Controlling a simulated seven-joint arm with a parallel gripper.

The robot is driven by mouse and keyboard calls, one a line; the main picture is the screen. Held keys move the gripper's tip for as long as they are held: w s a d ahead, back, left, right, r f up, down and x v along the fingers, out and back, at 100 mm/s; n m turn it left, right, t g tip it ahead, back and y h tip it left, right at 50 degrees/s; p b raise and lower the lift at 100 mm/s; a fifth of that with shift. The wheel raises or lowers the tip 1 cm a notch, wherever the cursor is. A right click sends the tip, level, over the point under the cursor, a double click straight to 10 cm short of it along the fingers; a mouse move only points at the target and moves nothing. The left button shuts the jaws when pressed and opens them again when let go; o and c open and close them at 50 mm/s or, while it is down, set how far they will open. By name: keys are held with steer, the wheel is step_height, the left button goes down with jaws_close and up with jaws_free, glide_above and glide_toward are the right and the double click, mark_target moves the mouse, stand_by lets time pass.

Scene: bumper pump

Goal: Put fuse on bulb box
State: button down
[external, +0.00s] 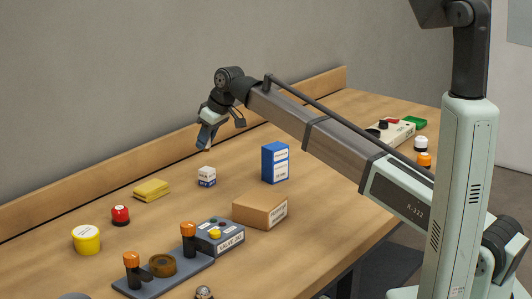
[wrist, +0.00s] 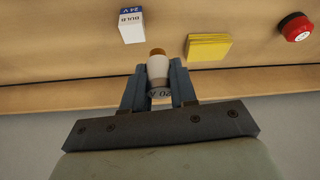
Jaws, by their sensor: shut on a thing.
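The fuse (wrist: 158,70) is a small white cylinder with a brown-orange end and a grey band marked 20 A. My gripper (wrist: 155,72) is shut on it, one finger on each side. In the external view my gripper (external: 206,143) is in the air over the back of the bench, and the fuse is too small to make out well. The bulb box (external: 207,176) is a small white and dark blue box standing on the bench, below my gripper and apart from it. In the wrist view the bulb box (wrist: 131,27) is above and left of the fuse.
A yellow pad (external: 151,190), a red button (external: 120,215) and a yellow tub (external: 86,239) stand to the left. A blue box (external: 275,162) and a cardboard box (external: 260,210) stand to the right. Bench around the bulb box is clear.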

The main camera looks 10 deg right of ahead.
step_height(320, 180, up, 2)
steer(key=r, duration=0.1)
glide_above(206, 169)
steer(key=shift+n+g, duration=0.3)
steer(key=shift+n, duration=0.3)
steer(key=shift+f, duration=5.3)
steer(key=shift+f, duration=0.1)
steer(key=c, duration=0.9)
jaws_free()
steer(key=v, duration=1.2)
